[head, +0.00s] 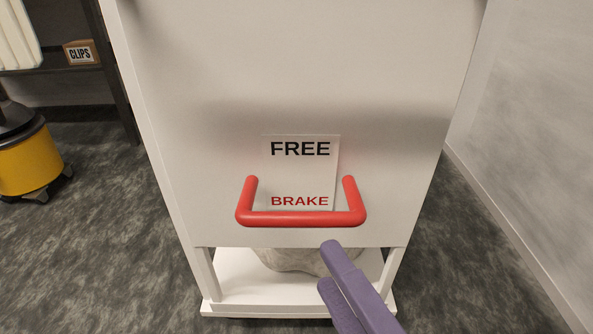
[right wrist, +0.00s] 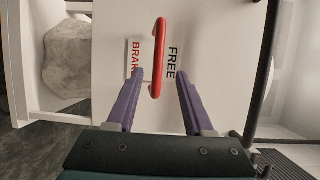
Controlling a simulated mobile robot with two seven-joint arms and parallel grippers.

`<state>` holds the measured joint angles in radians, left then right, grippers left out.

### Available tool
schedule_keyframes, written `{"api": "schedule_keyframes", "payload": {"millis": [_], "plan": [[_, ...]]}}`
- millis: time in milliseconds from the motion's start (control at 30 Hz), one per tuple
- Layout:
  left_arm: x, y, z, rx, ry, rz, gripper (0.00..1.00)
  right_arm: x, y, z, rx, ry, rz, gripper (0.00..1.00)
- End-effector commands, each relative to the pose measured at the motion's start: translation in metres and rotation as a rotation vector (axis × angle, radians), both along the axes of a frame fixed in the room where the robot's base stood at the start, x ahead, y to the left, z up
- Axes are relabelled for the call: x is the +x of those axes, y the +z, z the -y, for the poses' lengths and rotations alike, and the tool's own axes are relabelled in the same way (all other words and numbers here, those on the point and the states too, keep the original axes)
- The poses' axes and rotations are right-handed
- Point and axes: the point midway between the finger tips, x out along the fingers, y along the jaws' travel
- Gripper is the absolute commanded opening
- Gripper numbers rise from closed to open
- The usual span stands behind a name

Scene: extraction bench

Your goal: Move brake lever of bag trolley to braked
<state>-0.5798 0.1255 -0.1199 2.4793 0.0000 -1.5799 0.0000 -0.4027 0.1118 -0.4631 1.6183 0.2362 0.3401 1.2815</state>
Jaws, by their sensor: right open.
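The bag trolley (head: 300,60) is a white cabinet facing me. Its brake lever (head: 300,218) is a red U-shaped handle on the front panel, with its bar just below the word BRAKE in the head view. A label (head: 303,172) reads FREE above and BRAKE below. In the right wrist view the lever (right wrist: 158,60) stands between the two words. My right gripper (head: 328,265) is open, with purple fingers just below the bar in the head view. In the right wrist view the lever appears between the open fingers (right wrist: 160,73), without visible contact. My left gripper is out of view.
A grey lumpy bag (head: 295,260) lies on the trolley's low shelf. A wall (head: 540,120) runs close along the right. A yellow bucket (head: 28,165) on wheels and a dark shelf with a CLIPS box (head: 80,53) are at the left.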

Motion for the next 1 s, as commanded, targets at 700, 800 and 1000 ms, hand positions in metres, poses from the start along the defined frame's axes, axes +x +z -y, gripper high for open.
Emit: {"api": "schedule_keyframes", "payload": {"millis": [700, 800, 1000], "plan": [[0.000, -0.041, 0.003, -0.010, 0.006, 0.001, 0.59, 0.090, -0.004, -0.037, 0.003, -0.001, 0.001, 0.52], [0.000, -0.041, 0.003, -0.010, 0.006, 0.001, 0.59, 0.091, -0.003, -0.038, 0.001, 0.000, 0.001, 0.52], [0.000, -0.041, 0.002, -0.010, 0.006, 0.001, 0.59, 0.090, -0.003, -0.037, 0.001, 0.000, 0.001, 0.47]]}}
